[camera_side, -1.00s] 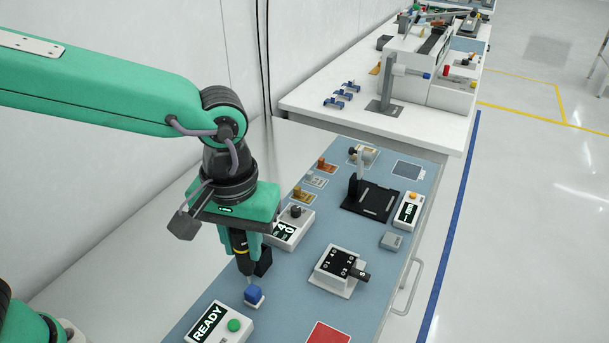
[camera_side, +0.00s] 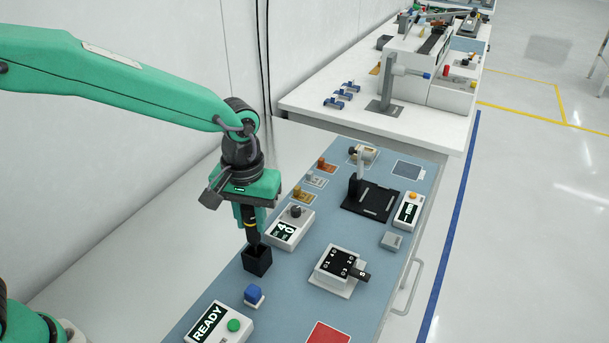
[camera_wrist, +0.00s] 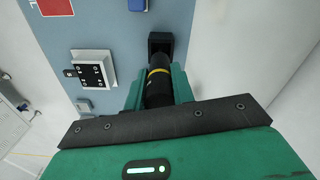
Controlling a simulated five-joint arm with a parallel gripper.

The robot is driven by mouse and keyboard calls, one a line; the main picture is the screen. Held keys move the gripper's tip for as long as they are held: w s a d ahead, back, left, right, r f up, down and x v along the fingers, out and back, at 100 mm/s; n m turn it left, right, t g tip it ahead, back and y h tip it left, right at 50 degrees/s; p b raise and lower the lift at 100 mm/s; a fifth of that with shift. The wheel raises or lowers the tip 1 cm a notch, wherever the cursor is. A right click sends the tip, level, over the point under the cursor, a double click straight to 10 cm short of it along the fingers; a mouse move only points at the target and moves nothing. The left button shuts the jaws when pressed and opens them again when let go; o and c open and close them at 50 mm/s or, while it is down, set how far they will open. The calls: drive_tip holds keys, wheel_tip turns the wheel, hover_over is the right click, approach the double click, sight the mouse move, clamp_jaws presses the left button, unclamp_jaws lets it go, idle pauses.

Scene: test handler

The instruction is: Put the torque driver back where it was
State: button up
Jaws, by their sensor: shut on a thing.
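The torque driver (camera_side: 252,236) is black with a yellow band and hangs upright in my gripper (camera_side: 250,218). It also shows in the wrist view (camera_wrist: 158,88), between the two green fingers of my gripper (camera_wrist: 157,95). The black square holder (camera_side: 257,263) stands on the blue mat right below the driver. It shows beyond the driver in the wrist view (camera_wrist: 160,38). The driver's lower end is at the holder's open top; I cannot tell whether it is inside or just above.
A blue block (camera_side: 254,294) on a small base and the READY box (camera_side: 218,324) stand nearer the camera. A dial box (camera_side: 291,227) is close behind the holder. A numbered block (camera_side: 341,268) is to the right, with bare mat between.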

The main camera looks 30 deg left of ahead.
sight(253, 231)
drive_tip(key=shift+w+f, duration=0.15)
drive_tip(key=shift+f, duration=1.9)
drive_tip(key=shift+f, duration=0.15)
drive_tip(key=o, duration=1)
wheel_tip(253, 231, up, 12)
drive_tip(key=shift+r, duration=0.1)
